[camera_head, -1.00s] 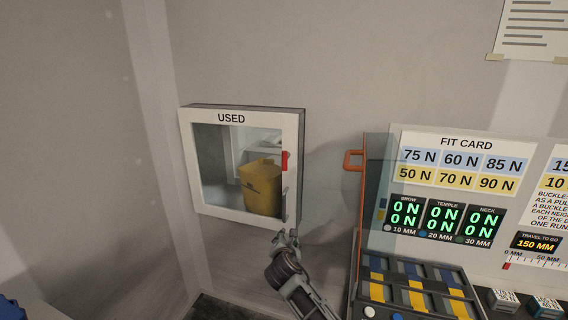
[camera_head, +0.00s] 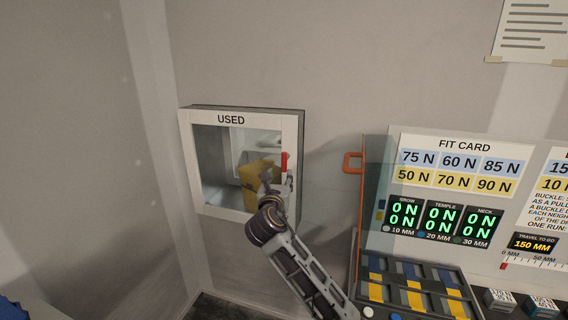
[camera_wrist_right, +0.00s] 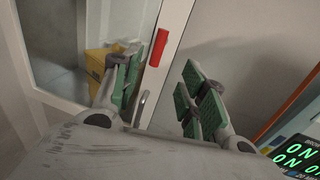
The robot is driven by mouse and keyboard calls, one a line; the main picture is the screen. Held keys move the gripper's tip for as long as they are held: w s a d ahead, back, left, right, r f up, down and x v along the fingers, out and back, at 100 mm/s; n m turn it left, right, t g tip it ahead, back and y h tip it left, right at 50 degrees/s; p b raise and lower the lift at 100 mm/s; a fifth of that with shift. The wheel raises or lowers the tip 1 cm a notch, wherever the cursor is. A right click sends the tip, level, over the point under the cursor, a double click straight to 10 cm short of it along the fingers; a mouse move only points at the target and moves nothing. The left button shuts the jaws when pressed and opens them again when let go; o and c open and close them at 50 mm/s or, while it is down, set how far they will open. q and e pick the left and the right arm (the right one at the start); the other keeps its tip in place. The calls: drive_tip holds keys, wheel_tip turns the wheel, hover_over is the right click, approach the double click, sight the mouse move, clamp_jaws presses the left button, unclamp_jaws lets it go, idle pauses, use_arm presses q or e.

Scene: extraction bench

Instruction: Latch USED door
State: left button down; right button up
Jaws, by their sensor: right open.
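The USED door (camera_head: 236,212) is a white-framed, see-through door on a wall cabinet, and it looks shut against the cabinet. A red latch (camera_head: 284,162) sits upright on its right frame; the red latch also shows in the right wrist view (camera_wrist_right: 158,47). A metal handle (camera_wrist_right: 140,108) is below the latch. My right gripper (camera_head: 278,184) is in front of the door's lower right frame, just below the red latch. In the right wrist view its green-padded fingers (camera_wrist_right: 163,92) are apart, with the latch beyond the gap between them and nothing held. My left gripper is out of view.
A yellow container (camera_head: 256,176) stands inside the cabinet behind the clear pane. To the right are an orange handle (camera_head: 352,160) on a clear panel, a fit card board (camera_head: 460,143) and a tray of blue and yellow pieces (camera_head: 440,270). Bare wall lies between cabinet and panel.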

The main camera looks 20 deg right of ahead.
sight(284, 162)
drive_tip(key=shift+w, duration=0.15)
drive_tip(key=shift+p+x, duration=0.8)
drive_tip(key=shift+x, duration=6)
clamp_jaws()
